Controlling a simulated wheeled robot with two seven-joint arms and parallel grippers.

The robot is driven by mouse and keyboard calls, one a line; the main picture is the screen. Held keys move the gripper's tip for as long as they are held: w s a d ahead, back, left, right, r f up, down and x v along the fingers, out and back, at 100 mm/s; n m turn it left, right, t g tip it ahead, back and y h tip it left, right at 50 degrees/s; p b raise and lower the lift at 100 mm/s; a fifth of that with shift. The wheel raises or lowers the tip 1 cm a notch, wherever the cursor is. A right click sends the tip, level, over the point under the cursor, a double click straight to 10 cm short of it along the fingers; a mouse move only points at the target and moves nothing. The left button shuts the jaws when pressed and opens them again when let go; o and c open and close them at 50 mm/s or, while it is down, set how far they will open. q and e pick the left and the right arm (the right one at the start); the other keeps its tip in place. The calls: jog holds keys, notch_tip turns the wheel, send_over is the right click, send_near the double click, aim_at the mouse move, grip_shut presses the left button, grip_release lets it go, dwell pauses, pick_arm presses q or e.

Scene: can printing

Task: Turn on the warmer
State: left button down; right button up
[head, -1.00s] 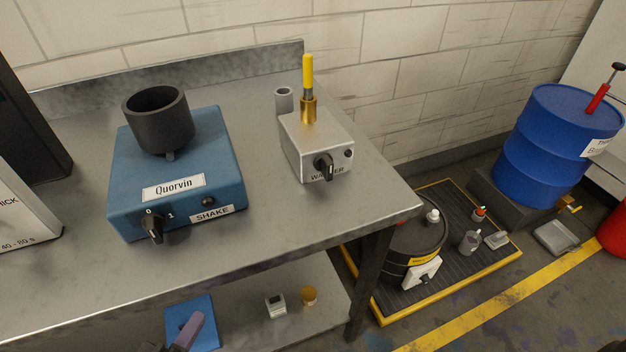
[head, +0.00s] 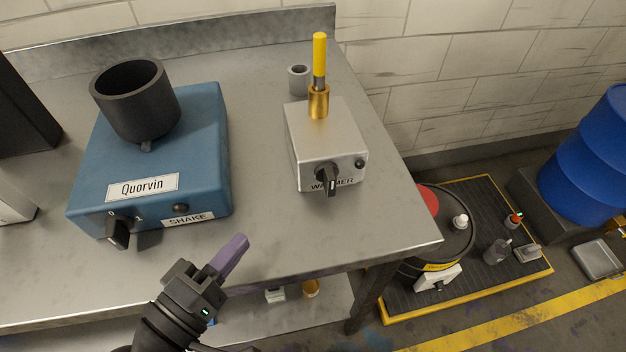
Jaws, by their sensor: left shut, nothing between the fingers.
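The warmer (head: 325,139) is a small silver box on the metal table, with a black knob (head: 329,180) on its front, a dark round indicator (head: 360,164) beside the knob and a WARMER label partly covered by the knob. A brass holder with a yellow-handled tool (head: 319,56) stands upright in its top. My left gripper (head: 234,252) is at the table's front edge, left of and nearer than the warmer, apart from it. Its purple fingers are shut and empty. My right gripper is not in view.
A blue Quorvin shaker (head: 205,130) with a dark cup and black knob stands left of the warmer. A grey cup (head: 299,80) sits behind the warmer. Bare tabletop (head: 280,225) lies in front of the warmer. A drum (head: 440,225) stands on a floor pallet to the right.

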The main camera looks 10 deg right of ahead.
aim_at(323, 172)
pick_arm(q)
jog(key=x, duration=0.1)
jog(key=p+x, duration=0.1)
jog(key=x, duration=0.1)
jog(key=p+x, duration=0.1)
jog(key=shift+w+d+r, duration=0.15)
jog(key=shift+r, duration=0.15)
jog(key=p+x, duration=0.1)
jog(key=x, duration=0.4)
jog(key=shift+w+d+f, duration=0.15)
jog(key=d, duration=0.4)
jog(key=shift+w+f+p, duration=0.1)
jog(key=shift+f+p, duration=0.05)
jog(key=shift+p, duration=0.2)
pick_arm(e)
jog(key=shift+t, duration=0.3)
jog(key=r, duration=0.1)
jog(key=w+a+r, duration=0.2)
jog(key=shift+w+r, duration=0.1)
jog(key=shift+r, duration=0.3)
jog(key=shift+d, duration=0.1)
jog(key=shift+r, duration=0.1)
